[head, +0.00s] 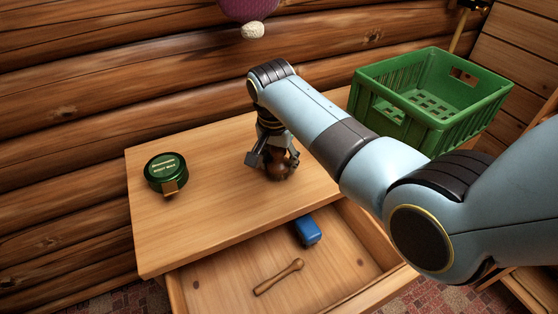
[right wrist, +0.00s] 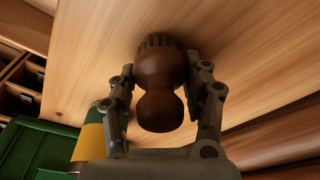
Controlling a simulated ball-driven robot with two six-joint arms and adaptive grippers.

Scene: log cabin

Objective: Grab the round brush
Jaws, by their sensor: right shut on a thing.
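The round brush has a dark brown wooden knob and a ring of bristles. In the right wrist view the brush (right wrist: 160,95) sits between my right gripper's two fingers (right wrist: 166,85), which are closed on its sides. In the head view my right gripper (head: 272,160) points down at the dresser top, with the brush (head: 279,166) partly hidden by it. The bristles face the wooden top; I cannot tell whether they touch it. My left gripper is not in view.
The open drawer below holds a blue block-like object (head: 308,231) and a wooden stick with knobbed ends (head: 279,277). A green crate (head: 440,132) stands at the right. The top's front left is clear.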

